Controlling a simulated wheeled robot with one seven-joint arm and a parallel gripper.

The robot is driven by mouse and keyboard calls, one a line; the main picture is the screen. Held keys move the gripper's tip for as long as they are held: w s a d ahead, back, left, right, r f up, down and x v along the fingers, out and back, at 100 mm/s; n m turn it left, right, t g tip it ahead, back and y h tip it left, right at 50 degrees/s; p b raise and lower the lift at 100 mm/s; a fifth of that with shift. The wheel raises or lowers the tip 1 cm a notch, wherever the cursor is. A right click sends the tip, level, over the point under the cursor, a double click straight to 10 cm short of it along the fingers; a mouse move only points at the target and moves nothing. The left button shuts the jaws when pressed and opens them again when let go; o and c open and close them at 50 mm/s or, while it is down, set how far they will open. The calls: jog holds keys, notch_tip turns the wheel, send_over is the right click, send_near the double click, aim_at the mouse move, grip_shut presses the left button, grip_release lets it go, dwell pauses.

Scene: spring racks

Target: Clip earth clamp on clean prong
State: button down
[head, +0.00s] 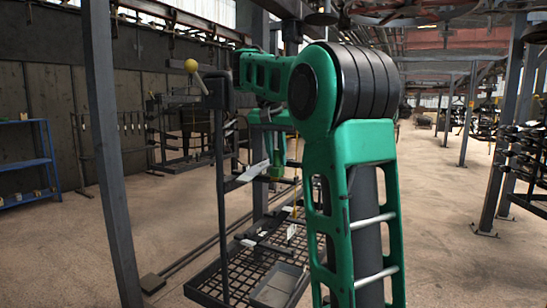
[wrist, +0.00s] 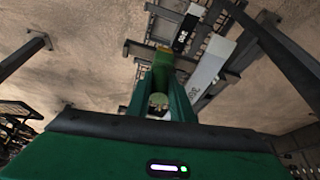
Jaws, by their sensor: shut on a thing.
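My gripper (wrist: 160,92) is shut on the earth clamp (wrist: 159,72), a small green and yellow piece between its fingers in the wrist view. In the head view my gripper (head: 276,165) hangs down beside the rack, partly hidden by my own arm. A darker prong (wrist: 187,32) with a white-marked end is farther up. I cannot tell whether the clamp touches either prong.
The rack's mesh base (head: 212,284) holds a grey tray (head: 275,286). A lever with a yellow ball (head: 191,65) tops the rack's left side. A dark post (head: 104,130) stands at left, a blue shelf (head: 28,165) beyond.

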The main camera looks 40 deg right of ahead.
jog(key=shift+f, duration=0.1)
jog(key=c, duration=1.5)
grip_release()
jog(key=shift+v, duration=5.3)
jog(key=shift+w+a, duration=0.1)
